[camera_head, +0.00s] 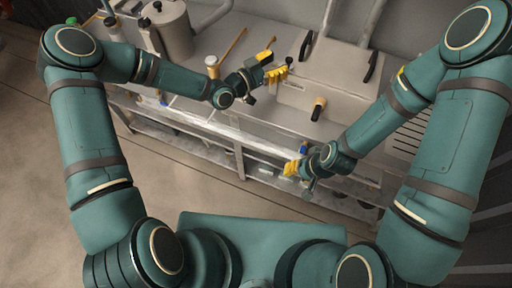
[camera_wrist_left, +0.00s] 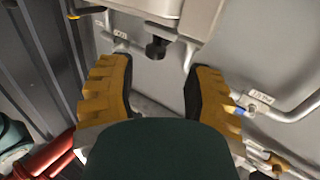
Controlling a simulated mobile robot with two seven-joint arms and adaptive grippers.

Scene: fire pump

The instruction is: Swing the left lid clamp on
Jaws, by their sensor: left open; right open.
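In the head view, a grey metal unit (camera_head: 335,78) stands at the right of the bench, with a black handle (camera_head: 305,46) on its left side and another black handle (camera_head: 371,66) on its right. I cannot tell for sure which part is the left lid clamp. My left gripper (camera_head: 276,66) is open, just left of the left black handle. In the left wrist view a dark knob (camera_wrist_left: 157,47) on a metal part lies ahead of the open fingers (camera_wrist_left: 160,90), with nothing visibly held. My right gripper (camera_head: 293,167) is open and lower, in front of the bench edge.
A metal pot (camera_head: 172,30) and a white-topped bottle (camera_head: 211,66) stand at the left of the bench. Pipes (camera_head: 372,18) rise behind. The floor (camera_head: 190,180) in front is clear.

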